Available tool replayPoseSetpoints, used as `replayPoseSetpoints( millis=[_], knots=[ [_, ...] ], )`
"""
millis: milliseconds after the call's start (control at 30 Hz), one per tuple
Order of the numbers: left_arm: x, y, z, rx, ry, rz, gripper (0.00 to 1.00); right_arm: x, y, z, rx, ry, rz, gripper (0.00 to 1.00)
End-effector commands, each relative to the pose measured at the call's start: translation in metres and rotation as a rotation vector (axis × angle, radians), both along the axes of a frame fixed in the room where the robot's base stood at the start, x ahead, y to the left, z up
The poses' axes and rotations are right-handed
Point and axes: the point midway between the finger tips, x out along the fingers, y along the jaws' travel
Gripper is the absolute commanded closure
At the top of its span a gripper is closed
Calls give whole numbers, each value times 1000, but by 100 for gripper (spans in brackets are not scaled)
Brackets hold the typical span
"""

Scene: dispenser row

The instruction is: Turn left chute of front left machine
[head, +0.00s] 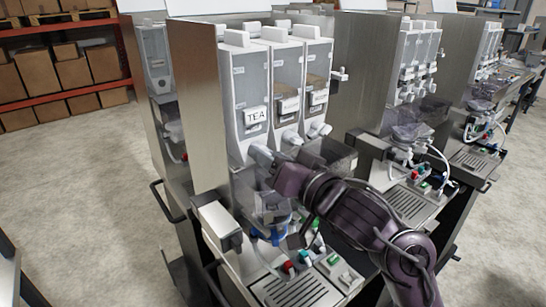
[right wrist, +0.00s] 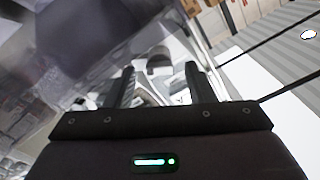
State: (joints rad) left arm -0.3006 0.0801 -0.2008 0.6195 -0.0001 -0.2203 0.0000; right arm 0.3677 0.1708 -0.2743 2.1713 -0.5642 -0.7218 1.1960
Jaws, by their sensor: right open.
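The front left machine (head: 210,120) has three white canisters side by side, the left one (head: 253,90) labelled TEA. Its left chute (head: 261,155) is a pale spout at the canister's foot. The middle chute (head: 291,138) and right chute (head: 318,130) stick out farther right. My right arm reaches in from the lower right and ends just below the left chute; its fingers are hard to make out there.
A clear funnel (head: 271,207) sits below the chutes, close to my arm. Coloured buttons (head: 305,258) and a drip grate (head: 292,290) lie beneath. More machines (head: 410,130) stand right. The floor (head: 85,180) at left is clear.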

Motion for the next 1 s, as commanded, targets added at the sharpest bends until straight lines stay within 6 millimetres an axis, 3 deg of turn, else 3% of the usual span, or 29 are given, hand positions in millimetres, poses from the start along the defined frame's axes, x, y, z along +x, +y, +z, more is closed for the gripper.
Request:
replayPoseSetpoints(
  millis=[100,433,733,1000],
  knots=[
    [0,-1,0,-1,-1,0,100,0,0,0,0,0,0,54],
    [0,-1,0,-1,-1,0,100,0,-1,0,0,0,-1,96],
    [1,-1,0,-1,-2,0,100,0,-1,0,-33,-23,-1,96],
    [1,-1,-1,-1,-2,1,100,-1,0,0,-165,-120,-1,96]
  ],
)
